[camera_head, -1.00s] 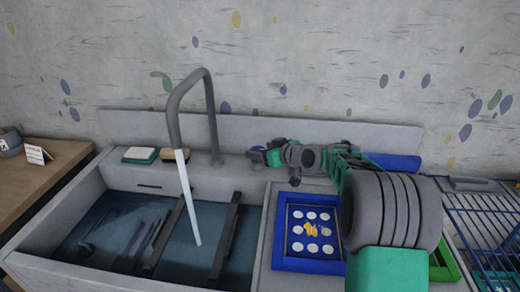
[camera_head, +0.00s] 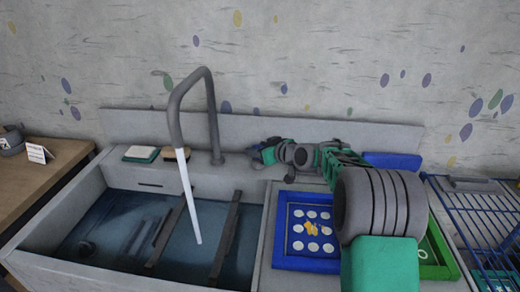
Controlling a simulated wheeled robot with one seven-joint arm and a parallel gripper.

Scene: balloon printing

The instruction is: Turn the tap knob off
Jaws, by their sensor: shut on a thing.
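The grey tap (camera_head: 213,120) arches over the sink (camera_head: 60,268), and a pale stream of water (camera_head: 187,195) runs from its spout into the basin. My gripper (camera_head: 259,153) reaches in from the right and is shut on the knob. The fingers and my wrist hide much of the knob, so its exact turn angle cannot be told.
A blue tray (camera_head: 277,262) with white discs lies below my arm, with a green tray (camera_head: 437,268) to its right. A wire rack (camera_head: 485,215) stands at the far right. A sponge (camera_head: 141,153) and a brush (camera_head: 176,155) lie on the back ledge. Two dark bars cross the sink.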

